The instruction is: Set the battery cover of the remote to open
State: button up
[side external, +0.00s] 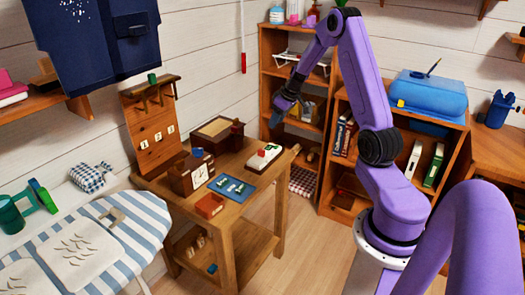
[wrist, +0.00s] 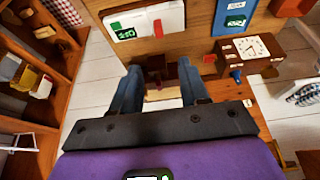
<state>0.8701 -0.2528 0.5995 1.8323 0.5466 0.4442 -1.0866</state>
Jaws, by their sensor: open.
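My gripper (wrist: 161,86) is open, with its two blue fingers apart and nothing held between them. In the side view my gripper (side external: 285,104) hangs in the air in front of the shelves, beyond the table. A white block with a red part and a green patch (side external: 263,157) lies near the table's right edge; it also shows at the top of the wrist view (wrist: 146,20). It may be the remote, but I cannot tell for sure. No battery cover can be made out. The gripper is apart from this block.
The wooden table (side external: 238,206) also holds a brown clock box (side external: 196,174), a blue panel (side external: 232,187), a small red-brown box (side external: 210,205) and a tray (side external: 214,128). A pegboard (side external: 150,125) stands at the back left. Shelves (side external: 329,165) stand to the right.

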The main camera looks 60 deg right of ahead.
aim_at(262, 150)
jog(key=x, duration=1.7)
jog(key=shift+w+d+f, duration=0.1)
jog(key=shift+f, duration=0.05)
grip_shut()
